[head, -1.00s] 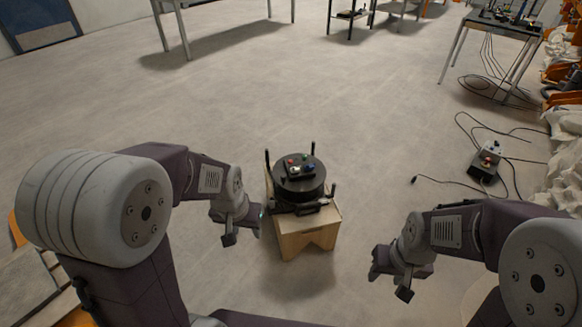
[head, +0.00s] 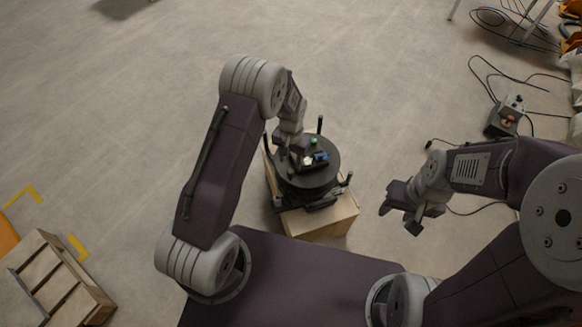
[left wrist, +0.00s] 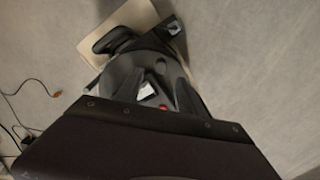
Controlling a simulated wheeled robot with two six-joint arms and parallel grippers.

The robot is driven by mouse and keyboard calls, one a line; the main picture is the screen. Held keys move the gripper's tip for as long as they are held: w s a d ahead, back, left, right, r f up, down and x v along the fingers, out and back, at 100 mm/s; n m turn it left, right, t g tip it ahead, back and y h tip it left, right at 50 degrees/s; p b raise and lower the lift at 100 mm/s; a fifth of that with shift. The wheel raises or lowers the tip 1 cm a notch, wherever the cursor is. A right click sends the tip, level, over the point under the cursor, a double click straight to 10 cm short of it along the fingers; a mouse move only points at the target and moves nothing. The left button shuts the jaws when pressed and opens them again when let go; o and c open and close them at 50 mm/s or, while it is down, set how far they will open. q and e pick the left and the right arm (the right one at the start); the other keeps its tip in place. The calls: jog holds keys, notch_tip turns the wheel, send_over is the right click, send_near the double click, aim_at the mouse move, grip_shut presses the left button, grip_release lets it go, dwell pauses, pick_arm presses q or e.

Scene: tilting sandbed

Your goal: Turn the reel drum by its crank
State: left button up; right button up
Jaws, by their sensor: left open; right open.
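A black round drum (head: 322,180), which appears to be the reel drum, sits on a light wooden box (head: 335,218) in the head view. Several black posts stick up around its rim; I cannot tell which one is the crank. Small coloured parts lie on its top. My left gripper (head: 298,158) is above the drum's left part, pointing down, and hides some of its top; I cannot tell whether it touches. It is open. The left wrist view shows the drum (left wrist: 147,95) close up, partly covered by my arm. My right gripper (head: 400,208) is open and empty, right of the box.
A control box (head: 506,116) with cables lies on the floor at the upper right. A wooden crate (head: 55,280) stands at the lower left near yellow floor marks. The floor behind and left of the drum is clear.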

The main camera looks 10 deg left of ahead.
aim_at(290, 171)
pick_arm(q)
jog(key=shift+f, duration=0.4)
notch_tip(290, 171, down, 8)
jog(key=b, duration=0.3)
jog(key=shift+w+a+f, duration=0.15)
jog(key=shift+f, duration=0.1)
grip_shut()
dwell(0.8)
